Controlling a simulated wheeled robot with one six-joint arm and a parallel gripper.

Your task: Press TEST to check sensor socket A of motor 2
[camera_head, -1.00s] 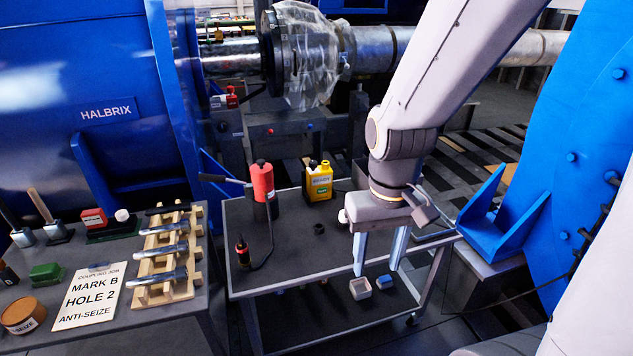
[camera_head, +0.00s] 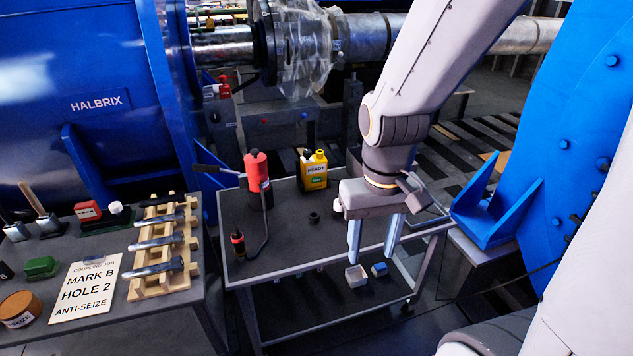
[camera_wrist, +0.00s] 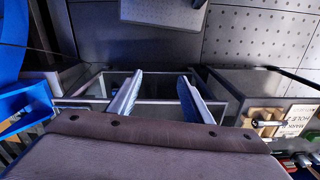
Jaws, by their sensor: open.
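No sensor socket, TEST button or motor 2 label can be made out in either view. A yellow unit (camera_head: 314,171) with a dark-lettered label and a small green patch stands upright on the grey cart (camera_head: 290,250); I cannot tell whether the patch is a button. My gripper (camera_head: 372,252) is open and empty, fingers pointing down over the cart's right front part, to the right of and nearer than the yellow unit, not touching it. In the wrist view, both fingers (camera_wrist: 160,85) stand apart with nothing between them.
A white box (camera_head: 356,278) and a blue one (camera_head: 379,269) lie low beneath my gripper. A left bench holds bolts in a wooden rack (camera_head: 150,289) and a sign (camera_head: 87,289). Blue housings flank the cart.

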